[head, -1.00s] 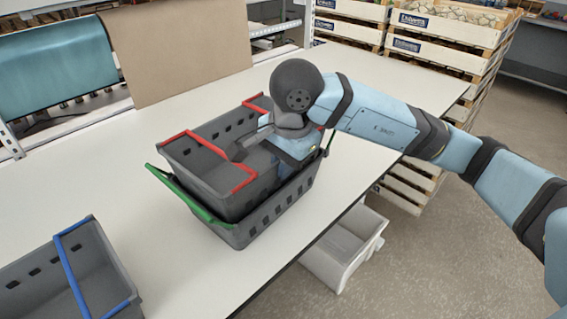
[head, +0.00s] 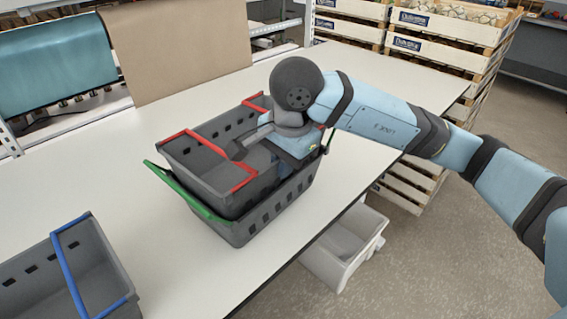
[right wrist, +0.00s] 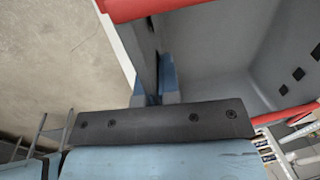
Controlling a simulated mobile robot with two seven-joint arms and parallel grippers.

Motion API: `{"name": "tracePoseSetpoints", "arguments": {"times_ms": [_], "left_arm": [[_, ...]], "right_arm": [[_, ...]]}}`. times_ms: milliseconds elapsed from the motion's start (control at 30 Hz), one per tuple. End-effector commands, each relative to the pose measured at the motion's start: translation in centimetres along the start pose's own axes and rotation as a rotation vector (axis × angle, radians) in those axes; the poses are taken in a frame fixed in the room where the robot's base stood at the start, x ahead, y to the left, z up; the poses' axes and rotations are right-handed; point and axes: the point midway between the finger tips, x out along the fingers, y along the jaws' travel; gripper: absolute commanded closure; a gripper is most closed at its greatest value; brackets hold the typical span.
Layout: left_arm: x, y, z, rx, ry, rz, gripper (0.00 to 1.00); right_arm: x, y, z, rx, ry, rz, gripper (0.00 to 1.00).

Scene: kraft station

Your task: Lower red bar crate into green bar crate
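The red bar crate (head: 211,181), dark grey with red bars, sits partly inside the green bar crate (head: 243,234) on the white table. Its rim stands above the green crate's rim. The green bar (head: 187,191) shows at the lower left, outside the red crate. My right gripper (head: 268,141) is at the red crate's right side. In the right wrist view its blue fingertips (right wrist: 155,88) are on either side of the red crate's wall, closed on it, below a red bar (right wrist: 150,8). The crates' bottoms are hidden. My left gripper is not in view.
A grey crate with blue bars (head: 68,268) stands at the front left of the table (head: 395,85). A pale bin (head: 342,250) is below the table's right edge. Stacked wooden crates (head: 440,45) stand at the back right. The table behind the crates is clear.

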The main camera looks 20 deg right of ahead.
Motion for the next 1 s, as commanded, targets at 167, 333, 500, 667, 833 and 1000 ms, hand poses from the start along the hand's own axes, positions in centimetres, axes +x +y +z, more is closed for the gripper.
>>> {"name": "tracePoseSetpoints", "arguments": {"times_ms": [167, 333, 500, 667, 833, 1000], "left_arm": [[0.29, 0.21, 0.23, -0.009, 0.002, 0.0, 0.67], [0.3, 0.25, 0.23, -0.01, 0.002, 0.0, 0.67], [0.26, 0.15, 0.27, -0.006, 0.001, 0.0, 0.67], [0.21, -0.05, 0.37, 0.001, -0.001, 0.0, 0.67], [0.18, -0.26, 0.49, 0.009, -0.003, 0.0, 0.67], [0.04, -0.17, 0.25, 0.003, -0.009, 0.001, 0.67]], "right_arm": [[0.18, 0.01, 0.0, 0.0, 0.0, -0.003, 1.0], [0.15, 0.01, 0.0, 0.0, 0.0, -0.003, 1.0], [0.14, 0.0, 0.0, 0.0, 0.0, -0.003, 0.85], [0.18, 0.02, 0.0, 0.0, 0.0, -0.002, 0.67], [0.3, 0.06, 0.0, 0.0, 0.0, 0.001, 0.67], [-0.24, -0.01, -0.01, 0.0, 0.001, -0.002, 0.67]]}}
